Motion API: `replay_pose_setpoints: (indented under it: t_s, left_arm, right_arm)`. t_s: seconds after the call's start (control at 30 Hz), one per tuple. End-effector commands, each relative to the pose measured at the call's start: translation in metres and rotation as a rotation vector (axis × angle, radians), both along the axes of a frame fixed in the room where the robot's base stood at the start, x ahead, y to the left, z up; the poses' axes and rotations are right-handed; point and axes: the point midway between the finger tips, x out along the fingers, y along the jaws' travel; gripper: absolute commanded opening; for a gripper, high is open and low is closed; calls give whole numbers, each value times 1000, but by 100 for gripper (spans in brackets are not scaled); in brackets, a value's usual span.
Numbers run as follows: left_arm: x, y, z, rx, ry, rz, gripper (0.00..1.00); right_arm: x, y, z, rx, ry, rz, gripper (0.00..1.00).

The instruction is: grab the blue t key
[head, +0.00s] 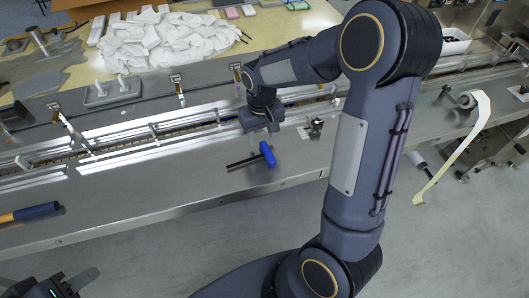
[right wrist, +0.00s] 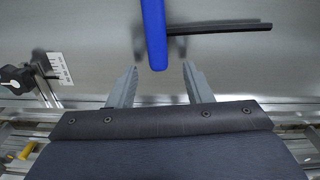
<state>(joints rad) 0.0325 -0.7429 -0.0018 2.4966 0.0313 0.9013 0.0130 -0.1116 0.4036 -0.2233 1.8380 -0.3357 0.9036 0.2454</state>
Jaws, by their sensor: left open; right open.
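The blue T key has a blue handle (head: 267,154) and a thin dark shaft (head: 243,163). It lies on the metal machine bed, with the shaft pointing left in the head view. My right gripper (head: 263,138) is above the bed just behind the handle, open and empty. In the right wrist view the blue handle (right wrist: 154,34) reaches toward the gap between the two grey fingers (right wrist: 157,88), and the shaft runs to the right. My left gripper (head: 70,285) is open at the bottom left, away from the key.
A tool with a blue and yellow handle (head: 32,212) lies at the bed's left. Metal guide rails (head: 150,145) run behind the key. A small clamp (head: 314,128) stands to its right, also in the right wrist view (right wrist: 30,78). White packets (head: 160,40) are piled behind.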

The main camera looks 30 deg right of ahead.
Motion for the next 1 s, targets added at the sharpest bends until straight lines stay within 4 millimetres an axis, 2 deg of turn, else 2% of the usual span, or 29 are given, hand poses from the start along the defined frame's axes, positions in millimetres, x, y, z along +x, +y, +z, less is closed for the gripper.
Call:
replay_pose_setpoints:
  t_s: [0.1,0.33,0.7,1.0]
  left_arm:
    - [0,0,0,0,0,0,40]
    - [0,0,0,0,0,0,40]
    - [0,0,0,0,0,0,40]
    - [0,0,0,0,0,0,40]
  right_arm:
    - [0,0,-10,0,1,0,45]
    - [0,0,-12,0,0,-1,45]
    - [0,0,-12,0,0,-1,0]
    - [0,0,-10,1,-1,0,0]
